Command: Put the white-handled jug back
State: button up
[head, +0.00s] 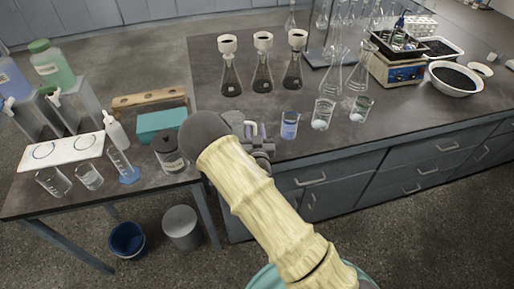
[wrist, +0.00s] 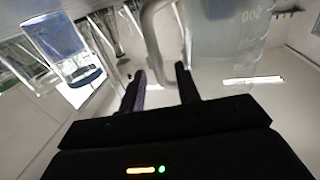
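The jug shows in the wrist view as a clear, graduated body (wrist: 225,38) with a pale white handle (wrist: 153,42). My gripper (wrist: 160,72) has its two dark purple fingers apart, and the handle runs between and just beyond their tips. I see a gap around the handle and no clear contact. In the head view my gripper (head: 256,132) is at the left front corner of the large bench, with a bit of the white handle (head: 250,125) beside the fingers. My arm hides most of the jug there, so its base and support cannot be seen.
A blue-filled beaker (head: 290,125) stands close right of my gripper, with other beakers beyond. Several flasks with funnels (head: 262,75) stand behind. A shaker (head: 395,70) stands far right.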

jog(key=s+b, duration=0.2)
jog(key=s, duration=0.8)
jog(key=shift+s+d, duration=0.2)
jog(key=shift+d, duration=0.25)
jog(key=d+m+g+h, duration=0.3)
jog(key=d+g, duration=0.4)
jog(key=d, duration=0.1)
jog(key=s+d+r+n+g, duration=0.1)
jog(key=s+d+r+g, duration=0.3)
jog(key=s, duration=0.4)
jog(key=s+d+r+n+g+y, duration=0.1)
jog(key=s+d+r+g, duration=0.3)
jog(key=s, duration=0.4)
jog(key=shift+s+d+r, duration=0.15)
jog(key=shift+s, duration=0.15)
